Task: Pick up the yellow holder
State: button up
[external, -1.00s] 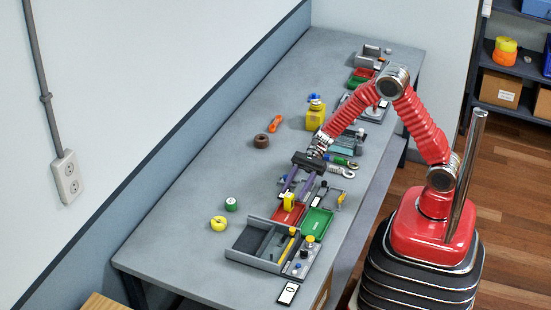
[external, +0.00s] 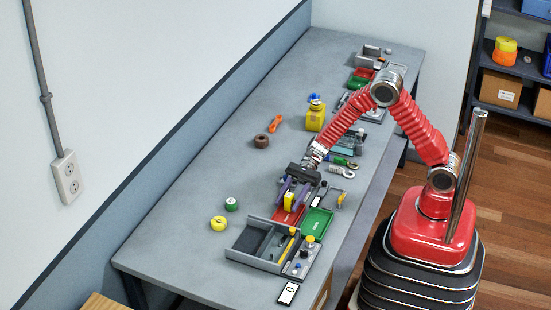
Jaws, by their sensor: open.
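A small yellow block, which looks like the yellow holder (external: 289,200), stands at the red tray (external: 287,216) near the front of the bench. My gripper (external: 288,205) points down and toward the near end of the bench, with its two purple fingers apart. The yellow holder shows between the fingers. I cannot tell whether either finger touches it. The fingers and the gripper body hide part of the holder and the tray's back part.
A green tray (external: 317,222) sits right of the red one. A grey divided box (external: 252,254) lies in front, with a small panel (external: 301,259) beside it. Green and yellow rolls (external: 218,223) lie to the left. A larger yellow container (external: 315,118) stands farther back.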

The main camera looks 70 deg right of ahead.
aim_at(289, 195)
jog(key=shift+c, duration=0.3)
grip_shut()
jog(key=shift+r, duration=0.1)
notch_tip(289, 195, up, 10)
jog(key=shift+f, duration=0.1)
dwell(0.7)
dwell(0.5)
